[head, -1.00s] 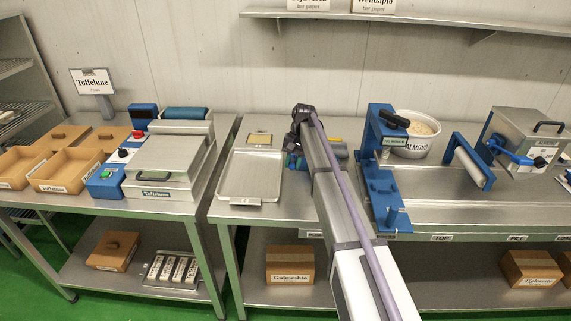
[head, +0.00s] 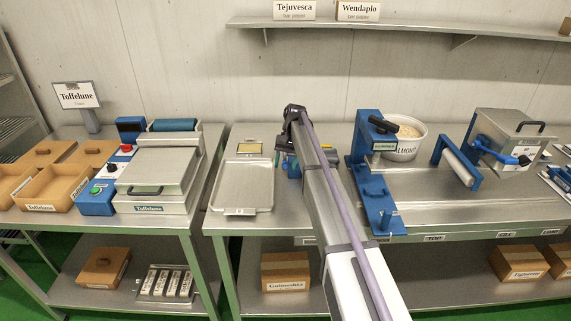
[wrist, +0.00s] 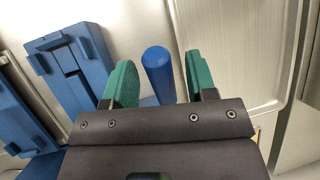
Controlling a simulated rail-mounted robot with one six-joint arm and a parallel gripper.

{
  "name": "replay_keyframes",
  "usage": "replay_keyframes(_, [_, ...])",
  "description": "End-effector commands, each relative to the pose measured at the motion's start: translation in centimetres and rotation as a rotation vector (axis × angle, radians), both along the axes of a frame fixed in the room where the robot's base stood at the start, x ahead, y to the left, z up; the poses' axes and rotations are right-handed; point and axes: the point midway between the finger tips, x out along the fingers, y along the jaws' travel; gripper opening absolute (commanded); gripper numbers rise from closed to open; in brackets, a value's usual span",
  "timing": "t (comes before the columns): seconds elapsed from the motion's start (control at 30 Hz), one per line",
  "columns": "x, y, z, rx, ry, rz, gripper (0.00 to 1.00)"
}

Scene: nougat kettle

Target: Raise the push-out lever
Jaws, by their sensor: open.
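A blue round-ended bar (wrist: 158,74), apparently the push-out lever's handle, stands between the two green fingers of my gripper (wrist: 161,82) in the wrist view. The fingers are open, one on each side of the bar, with a visible gap at least on the left. The bar's lower part is hidden behind the dark gripper body. In the head view my arm covers most of the gripper and the lever; only bits of blue and green (head: 291,166) show beside the arm, right of the metal tray.
A shallow metal tray (head: 243,188) lies left of my arm. A blue press frame (head: 369,170) stands close on the right, with an almond tub (head: 405,138) behind it. A blue fixture (wrist: 68,68) shows at upper left in the wrist view. A wall shelf (head: 400,27) hangs above.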

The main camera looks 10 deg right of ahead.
Motion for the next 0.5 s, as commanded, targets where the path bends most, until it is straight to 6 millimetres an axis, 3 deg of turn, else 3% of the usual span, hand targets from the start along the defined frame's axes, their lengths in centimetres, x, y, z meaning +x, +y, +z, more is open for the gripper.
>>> replay_keyframes(0.23, [0.0,0.0,1.9,0.000,0.000,0.000,0.52])
replay_keyframes(0.5, [0.0,0.0,8.3,0.000,0.000,0.000,0.52])
